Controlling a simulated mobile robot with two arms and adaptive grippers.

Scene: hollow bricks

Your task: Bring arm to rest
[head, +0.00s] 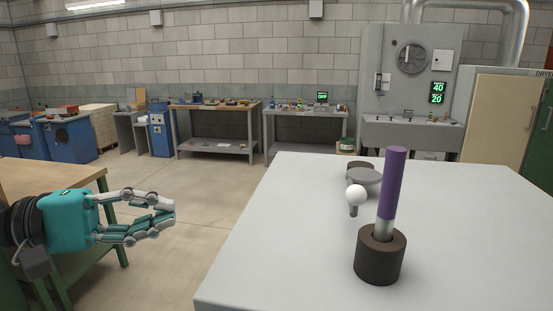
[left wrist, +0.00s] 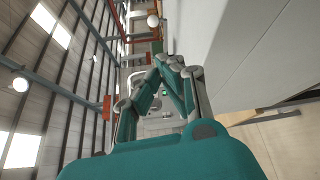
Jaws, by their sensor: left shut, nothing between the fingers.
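My left gripper (head: 172,212) is at the left of the head view, held out level to the left of the white table (head: 285,235). Its fingers are shut with nothing between them. In the left wrist view its teal and grey fingers (left wrist: 172,62) come together at the tips. My right gripper is in neither view.
On the white table, a purple rod (head: 393,185) stands upright in a dark hollow cylinder (head: 380,262). Behind it are a white ball on a short stem (head: 355,195) and a grey disc (head: 365,182). A wooden-topped bench (head: 50,175) is at the left. Open floor lies between.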

